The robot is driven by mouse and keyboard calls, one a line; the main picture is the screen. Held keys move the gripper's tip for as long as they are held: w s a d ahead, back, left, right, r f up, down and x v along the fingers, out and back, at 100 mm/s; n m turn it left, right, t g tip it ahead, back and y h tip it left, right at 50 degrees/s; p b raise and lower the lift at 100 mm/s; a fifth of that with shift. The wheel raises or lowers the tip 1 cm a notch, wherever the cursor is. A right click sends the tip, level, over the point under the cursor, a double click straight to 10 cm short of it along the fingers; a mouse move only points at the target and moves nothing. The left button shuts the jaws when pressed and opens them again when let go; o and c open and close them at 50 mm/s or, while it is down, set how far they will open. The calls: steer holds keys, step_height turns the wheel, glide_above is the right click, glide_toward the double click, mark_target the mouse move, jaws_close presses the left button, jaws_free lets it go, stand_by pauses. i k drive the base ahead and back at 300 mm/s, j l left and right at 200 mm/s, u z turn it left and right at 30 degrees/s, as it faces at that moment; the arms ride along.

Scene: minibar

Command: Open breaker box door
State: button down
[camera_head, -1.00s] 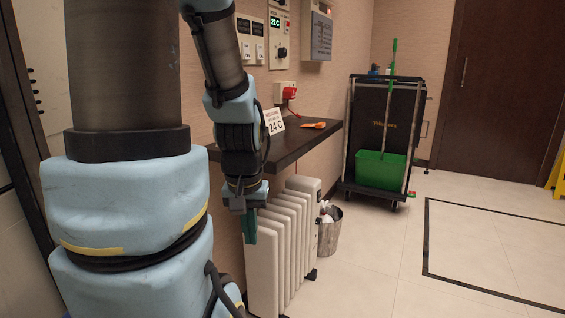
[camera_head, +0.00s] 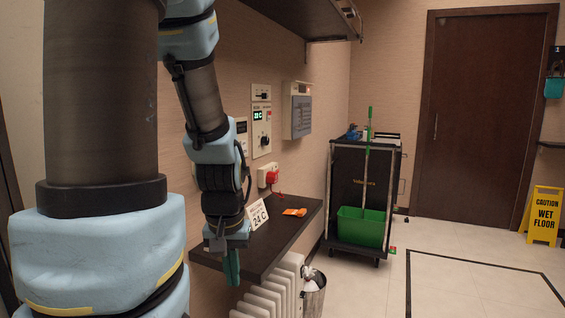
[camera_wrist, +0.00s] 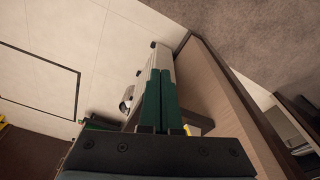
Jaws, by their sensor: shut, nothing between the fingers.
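A grey box (camera_head: 297,110) with a raised front panel hangs on the beige wall, right of the switch panels. It looks like the breaker box, and its front appears closed. My gripper (camera_head: 231,268) hangs fingers down at the near left end of the dark shelf, below and left of the box and well apart from it. Its green fingers are together and empty. In the wrist view the gripper (camera_wrist: 159,100) shows both fingers side by side. The box cannot be made out in the wrist view.
A white radiator (camera_head: 270,296) and bin (camera_head: 312,294) stand below.

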mark_target(306, 117)
steer(key=k+j+u, duration=0.1)
steer(key=k, duration=1.05)
steer(key=k+u, duration=0.1)
steer(key=u, duration=1.8)
steer(key=l+u, duration=0.2)
steer(key=l, duration=0.2)
steer(key=k+l+u, duration=0.25)
steer(key=l+u, duration=0.2)
steer(key=l, duration=0.3)
steer(key=k+l+u, duration=0.25)
steer(key=k+l, duration=0.15)
steer(key=l, duration=0.2)
steer(key=k+l, duration=0.2)
steer(key=l, duration=0.2)
steer(key=k+l, duration=0.15)
steer(key=l, duration=0.2)
steer(key=k+l, duration=0.2)
steer(key=l, duration=0.15)
steer(key=k+l, duration=0.15)
steer(key=l, duration=0.25)
steer(key=k+l, duration=0.2)
steer(key=l, duration=0.15)
steer(key=k+l, duration=0.15)
steer(key=l, duration=0.2)
